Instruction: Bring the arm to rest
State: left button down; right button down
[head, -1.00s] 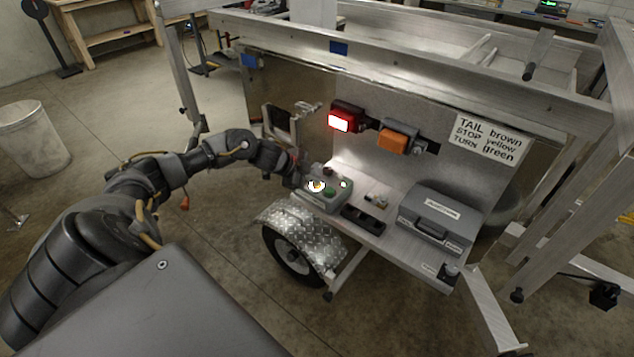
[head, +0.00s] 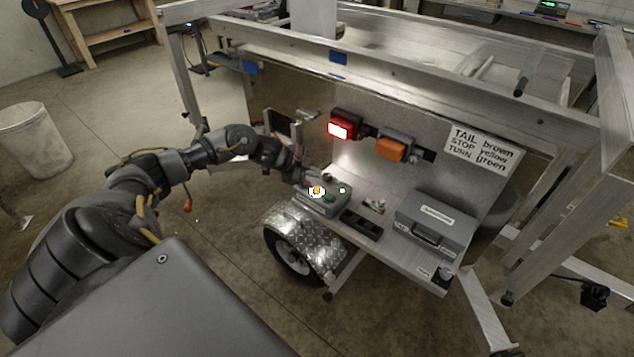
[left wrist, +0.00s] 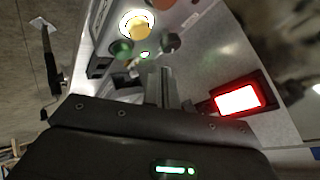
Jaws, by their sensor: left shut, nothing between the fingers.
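My left arm reaches in from the left in the head view. My left gripper (head: 306,178) is shut and empty, just at the back left of the small control box (head: 322,204) on the trailer's shelf. The box bears a lit amber-white button, a green button and a small green light. In the left wrist view the closed fingers (left wrist: 166,75) point toward the box (left wrist: 165,12) and its lit button (left wrist: 135,23); I cannot tell whether they touch it. My right gripper is not in view.
A lit red lamp (head: 341,128) and an orange lamp (head: 393,147) sit on the panel behind the shelf. A grey case (head: 436,222) and a black tray (head: 361,224) stand on the shelf. Trailer rails cross above.

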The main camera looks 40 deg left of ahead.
pick_arm(q)
notch_tip(320, 180, up, 3)
jog(key=shift+f+p, duration=0.2)
jog(key=shift+p, duration=0.65)
